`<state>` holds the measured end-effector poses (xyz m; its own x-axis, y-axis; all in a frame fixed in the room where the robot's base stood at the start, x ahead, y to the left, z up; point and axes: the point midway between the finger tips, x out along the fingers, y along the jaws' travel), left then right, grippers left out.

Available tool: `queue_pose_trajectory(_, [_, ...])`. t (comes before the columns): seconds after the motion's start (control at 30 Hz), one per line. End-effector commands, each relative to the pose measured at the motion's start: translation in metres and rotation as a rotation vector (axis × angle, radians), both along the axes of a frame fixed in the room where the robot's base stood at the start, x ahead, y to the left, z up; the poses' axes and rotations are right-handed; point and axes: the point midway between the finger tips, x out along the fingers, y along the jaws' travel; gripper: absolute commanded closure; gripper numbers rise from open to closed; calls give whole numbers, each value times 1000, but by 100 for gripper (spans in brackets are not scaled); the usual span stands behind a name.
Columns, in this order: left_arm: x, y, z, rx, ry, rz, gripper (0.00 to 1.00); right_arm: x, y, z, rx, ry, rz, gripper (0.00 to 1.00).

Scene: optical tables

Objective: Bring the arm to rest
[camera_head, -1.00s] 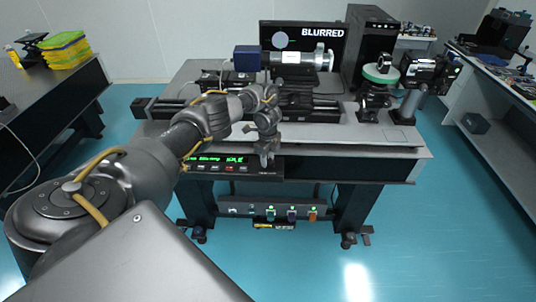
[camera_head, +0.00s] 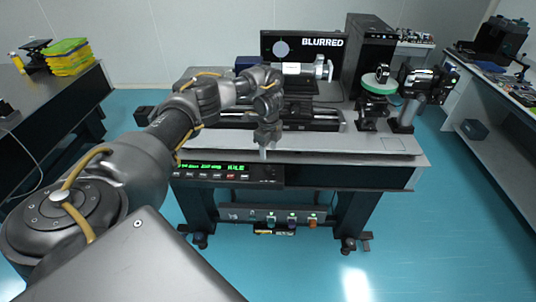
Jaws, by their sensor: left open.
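My left arm reaches in from the left over the optical table (camera_head: 345,157). Its gripper (camera_head: 264,153) points down in front of the table's front edge, above the control panel with green text (camera_head: 222,172). The gripper is open and I see nothing in it. The fingers are small in the view. My right gripper is not in view.
On the table stand a monitor reading BLURRED (camera_head: 322,42), a black computer tower (camera_head: 369,52), a green-ringed optic mount (camera_head: 380,83) and a camera-like device (camera_head: 425,83). Side tables stand at left (camera_head: 60,92) and right (camera_head: 497,98). The blue floor in front is clear.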

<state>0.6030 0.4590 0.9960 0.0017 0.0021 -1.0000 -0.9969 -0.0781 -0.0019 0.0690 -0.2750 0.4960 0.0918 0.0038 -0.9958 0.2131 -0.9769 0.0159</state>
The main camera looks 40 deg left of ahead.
Motion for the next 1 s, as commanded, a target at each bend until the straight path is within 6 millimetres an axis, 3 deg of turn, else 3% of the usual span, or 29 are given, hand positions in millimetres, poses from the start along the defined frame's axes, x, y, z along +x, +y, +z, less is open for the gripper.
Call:
queue_pose_trajectory(0.17, [-1,0,13,0,1,0,51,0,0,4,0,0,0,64])
queue_pose_trajectory(0.77, [-1,-2,12,-1,2,-3,51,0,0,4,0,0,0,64])
queue_pose_trajectory(0.87, [0,-15,-1,-4,-6,-36,51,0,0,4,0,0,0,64])
queue_pose_trajectory(0.97, [0,-52,-33,-21,-36,-113,51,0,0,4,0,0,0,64])
queue_pose_trajectory(1.0, [-1,-73,-49,-34,-56,-150,51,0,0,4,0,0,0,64])
